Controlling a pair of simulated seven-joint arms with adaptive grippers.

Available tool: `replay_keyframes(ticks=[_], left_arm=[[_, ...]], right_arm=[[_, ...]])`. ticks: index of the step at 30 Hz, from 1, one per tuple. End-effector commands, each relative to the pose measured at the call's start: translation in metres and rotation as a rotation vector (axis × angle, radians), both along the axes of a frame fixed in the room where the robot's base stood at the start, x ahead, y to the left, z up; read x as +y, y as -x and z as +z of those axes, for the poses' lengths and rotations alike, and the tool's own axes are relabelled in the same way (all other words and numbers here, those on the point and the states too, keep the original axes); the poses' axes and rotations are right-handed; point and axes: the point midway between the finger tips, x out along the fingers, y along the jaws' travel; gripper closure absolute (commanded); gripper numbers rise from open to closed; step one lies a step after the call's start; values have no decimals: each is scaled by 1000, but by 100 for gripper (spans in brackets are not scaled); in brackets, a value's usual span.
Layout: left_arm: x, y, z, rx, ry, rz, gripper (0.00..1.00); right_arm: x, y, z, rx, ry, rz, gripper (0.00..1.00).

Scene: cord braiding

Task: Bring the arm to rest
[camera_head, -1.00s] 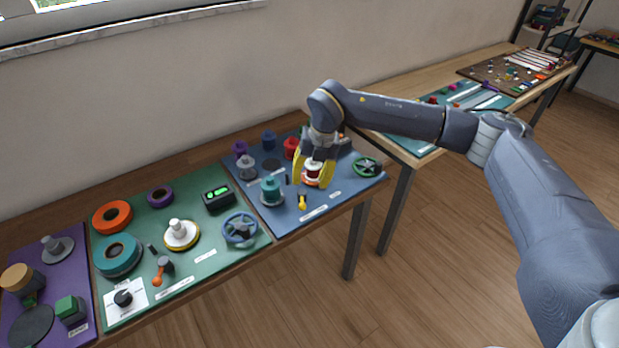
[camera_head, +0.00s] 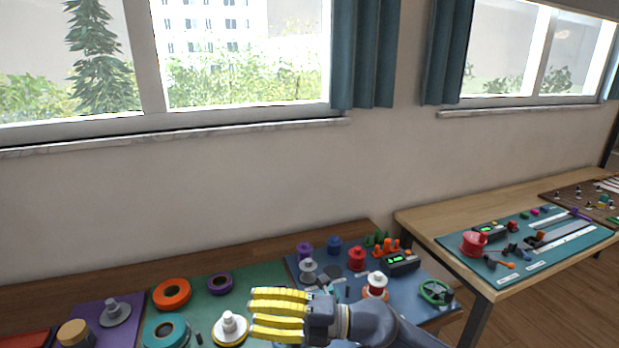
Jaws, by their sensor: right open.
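My right gripper (camera_head: 258,315) shows at the bottom centre with its yellow fingers pointing left. It is open, and I see nothing held between the fingers. It is in front of the green mat (camera_head: 255,282) and the near-left part of the blue mat (camera_head: 430,268), hiding parts of both. My right forearm (camera_head: 375,325) runs from the gripper to the lower right edge. My left gripper is not in view.
The green mat holds an orange ring (camera_head: 172,294), a teal ring (camera_head: 166,332) and a white-topped spindle (camera_head: 230,328). A green handwheel (camera_head: 436,292) and a dark box with a green display (camera_head: 399,263) are on the blue mat. Another table (camera_head: 420,222) stands at right.

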Motion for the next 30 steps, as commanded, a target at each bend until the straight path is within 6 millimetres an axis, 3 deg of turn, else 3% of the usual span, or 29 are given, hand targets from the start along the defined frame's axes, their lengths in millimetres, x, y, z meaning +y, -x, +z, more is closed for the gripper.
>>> replay_keyframes(ticks=[2,6,10,13,17,21,26,30], left_arm=[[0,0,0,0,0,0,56],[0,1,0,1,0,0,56],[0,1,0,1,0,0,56],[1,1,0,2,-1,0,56],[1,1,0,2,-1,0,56],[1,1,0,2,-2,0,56],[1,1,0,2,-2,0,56],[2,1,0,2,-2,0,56]], right_arm=[[-5,-1,19,33,-146,-85,56],[-33,-17,44,99,-366,-286,56],[-77,-36,47,186,-518,-510,56],[-117,-48,34,268,-599,-699,56],[-175,-55,-1,390,-647,-959,56],[-239,-43,-57,540,-629,-1240,56],[-302,-5,-129,717,-524,-1529,56],[-345,44,-184,859,-384,-1730,56]])
